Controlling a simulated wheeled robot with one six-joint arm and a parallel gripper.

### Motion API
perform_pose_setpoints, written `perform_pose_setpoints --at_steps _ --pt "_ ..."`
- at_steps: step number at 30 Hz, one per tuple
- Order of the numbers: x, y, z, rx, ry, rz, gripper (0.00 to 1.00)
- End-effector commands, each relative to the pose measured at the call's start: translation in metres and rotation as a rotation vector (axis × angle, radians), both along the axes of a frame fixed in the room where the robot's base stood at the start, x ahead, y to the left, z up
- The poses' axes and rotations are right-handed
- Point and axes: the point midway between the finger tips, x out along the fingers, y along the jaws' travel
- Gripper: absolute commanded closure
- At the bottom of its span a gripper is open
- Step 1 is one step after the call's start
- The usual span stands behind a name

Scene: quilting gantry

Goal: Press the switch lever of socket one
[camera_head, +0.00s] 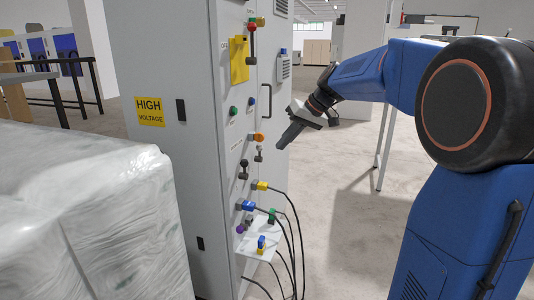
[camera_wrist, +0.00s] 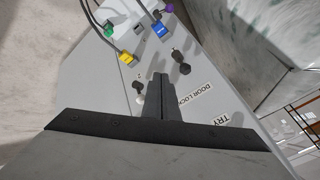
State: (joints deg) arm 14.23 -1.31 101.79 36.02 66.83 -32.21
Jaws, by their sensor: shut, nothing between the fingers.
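My gripper (camera_head: 285,143) is shut and empty, pointing down and left in front of the upright grey cabinet (camera_head: 175,60). In the wrist view its closed fingers (camera_wrist: 160,77) lie between two dark levers. One lever (camera_wrist: 182,64) is on the right, and it also shows in the head view (camera_head: 243,171). The other lever (camera_wrist: 138,87) is on the left, partly beside the fingers; it also shows in the head view (camera_head: 259,154). A yellow plug (camera_head: 262,186) and a blue plug (camera_head: 248,205) sit below the levers. I cannot read which socket is one, nor tell any contact.
Black cables hang from the plugs. A small shelf (camera_head: 262,245) juts out low on the cabinet. A yellow tag (camera_head: 239,60) and round buttons are higher up. Wrapped pallets (camera_head: 90,215) stand left of the cabinet. Open floor (camera_head: 340,225) lies to the right.

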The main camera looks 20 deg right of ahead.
Motion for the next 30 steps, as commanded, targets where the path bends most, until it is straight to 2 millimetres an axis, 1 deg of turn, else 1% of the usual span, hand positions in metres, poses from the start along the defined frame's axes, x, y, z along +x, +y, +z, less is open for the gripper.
perform_pose_setpoints --at_steps 5,18,20,24,30 --pt "0.008 0.011 -0.018 0.000 0.002 0.001 1.00" --pt "0.037 0.047 -0.080 0.000 0.002 0.002 1.00" --pt "0.036 0.057 -0.074 -0.001 -0.001 0.004 1.00" --pt "0.037 0.072 -0.071 0.000 -0.001 0.002 1.00" --pt "0.037 0.083 -0.069 0.000 0.000 0.002 1.00"
